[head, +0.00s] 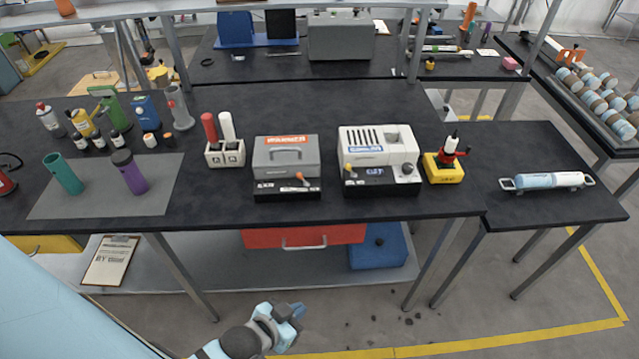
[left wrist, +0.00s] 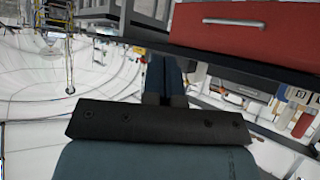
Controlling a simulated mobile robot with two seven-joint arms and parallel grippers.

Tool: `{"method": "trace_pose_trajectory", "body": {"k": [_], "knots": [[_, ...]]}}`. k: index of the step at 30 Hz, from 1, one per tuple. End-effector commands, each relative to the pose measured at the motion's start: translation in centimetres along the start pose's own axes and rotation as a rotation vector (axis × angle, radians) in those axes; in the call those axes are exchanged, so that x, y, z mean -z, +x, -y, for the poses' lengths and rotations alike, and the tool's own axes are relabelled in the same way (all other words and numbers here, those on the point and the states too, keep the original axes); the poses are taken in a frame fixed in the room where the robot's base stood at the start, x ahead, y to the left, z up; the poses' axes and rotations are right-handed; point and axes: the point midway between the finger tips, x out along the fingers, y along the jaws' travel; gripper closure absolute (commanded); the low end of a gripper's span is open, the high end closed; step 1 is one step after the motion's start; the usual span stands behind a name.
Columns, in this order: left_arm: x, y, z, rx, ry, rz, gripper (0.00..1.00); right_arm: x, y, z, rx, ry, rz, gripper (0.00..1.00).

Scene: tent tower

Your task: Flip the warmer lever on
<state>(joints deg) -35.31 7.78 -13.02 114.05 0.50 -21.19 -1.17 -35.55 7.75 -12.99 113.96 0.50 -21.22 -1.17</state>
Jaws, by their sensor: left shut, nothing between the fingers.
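The warmer (head: 273,160) is a grey box with an orange label and a handle, on the black workbench in the head view. A small lever with an orange knob (head: 299,175) sits at the right of its black front panel. The lever appears tilted to the left; its on or off state is not clear. My left gripper (head: 298,311) is low in front of the bench, below and well apart from the warmer. In the left wrist view its fingers (left wrist: 163,76) are together and empty. The lever does not show clearly there. My right gripper is not in view.
A white machine (head: 403,149) with a yellow lever stands right of the warmer. A white holder (head: 222,160) with red and white handles stands left. The red drawer (head: 325,235) is under the bench, also in the left wrist view (left wrist: 235,28). The bench's front edge lies above my gripper.

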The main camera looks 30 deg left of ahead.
Motion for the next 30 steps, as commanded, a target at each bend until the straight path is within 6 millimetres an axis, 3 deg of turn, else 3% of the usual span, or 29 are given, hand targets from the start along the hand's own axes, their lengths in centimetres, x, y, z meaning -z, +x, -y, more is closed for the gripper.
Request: {"method": "trace_pose_trajectory", "body": {"k": [10, 14, 17, 20, 24, 30], "knots": [[-0.3, 0.0, -0.1, -0.003, -0.016, -0.001, 1.0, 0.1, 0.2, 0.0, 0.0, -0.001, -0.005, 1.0], [0.9, 1.6, 0.6, -0.026, -0.161, -0.084, 1.0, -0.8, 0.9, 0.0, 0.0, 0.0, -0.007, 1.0], [3.1, 3.5, 2.0, -0.068, -0.416, -0.222, 1.0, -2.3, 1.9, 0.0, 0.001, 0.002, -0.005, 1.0], [5.9, 5.3, 4.7, -0.127, -0.754, -0.402, 1.0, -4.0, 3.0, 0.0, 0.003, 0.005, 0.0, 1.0], [9.3, 6.7, 9.8, -0.218, -1.236, -0.65, 1.0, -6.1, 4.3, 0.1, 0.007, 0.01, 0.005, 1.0], [11.2, 7.5, 16.1, -0.32, -1.747, -0.902, 1.0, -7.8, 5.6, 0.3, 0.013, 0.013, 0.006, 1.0]]}}
